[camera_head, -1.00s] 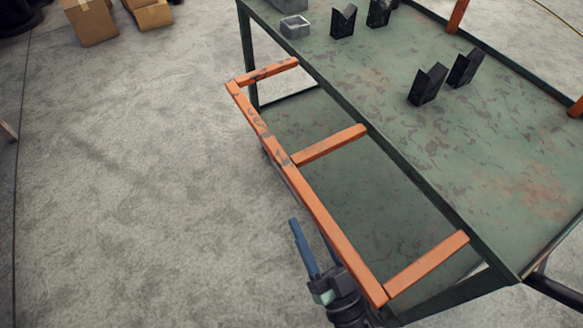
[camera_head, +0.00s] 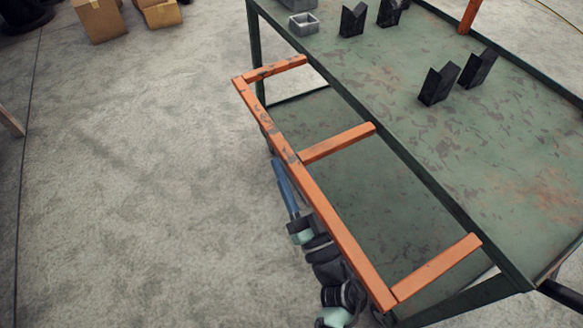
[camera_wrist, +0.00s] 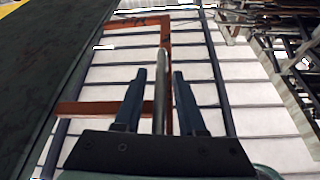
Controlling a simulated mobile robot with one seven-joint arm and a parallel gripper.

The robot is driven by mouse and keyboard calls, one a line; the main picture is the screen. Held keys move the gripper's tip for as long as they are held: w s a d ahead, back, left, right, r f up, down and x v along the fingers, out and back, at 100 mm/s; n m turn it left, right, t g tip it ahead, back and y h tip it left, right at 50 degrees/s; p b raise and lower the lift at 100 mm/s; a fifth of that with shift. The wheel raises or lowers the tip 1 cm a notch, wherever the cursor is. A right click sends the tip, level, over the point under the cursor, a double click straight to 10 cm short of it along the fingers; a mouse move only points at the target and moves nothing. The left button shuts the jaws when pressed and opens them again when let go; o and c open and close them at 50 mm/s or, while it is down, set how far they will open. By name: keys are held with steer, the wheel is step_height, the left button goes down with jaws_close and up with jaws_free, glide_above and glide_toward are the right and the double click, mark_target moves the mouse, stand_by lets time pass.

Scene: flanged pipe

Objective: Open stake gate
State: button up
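The stake gate is an orange frame with a long outer rail (camera_head: 318,205) and several cross bars; it juts out from the near side of the green table. It also shows beyond my fingers in the wrist view (camera_wrist: 100,108). My gripper (camera_head: 285,185) is beside and partly under the outer rail in the head view, with one blue finger showing and the other hidden. In the wrist view my gripper (camera_wrist: 158,78) has its two fingers apart. A grey bar (camera_wrist: 160,90) shows between them; I cannot tell whether they touch it.
The green table (camera_head: 505,170) carries several black V-shaped blocks (camera_head: 438,85) and a small grey box (camera_head: 303,25). A lower green shelf (camera_head: 370,205) shows through the gate. Cardboard boxes (camera_head: 98,18) stand far left. The floor (camera_head: 130,180) left of the gate is clear.

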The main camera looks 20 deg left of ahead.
jaws_close()
stand_by(1.2)
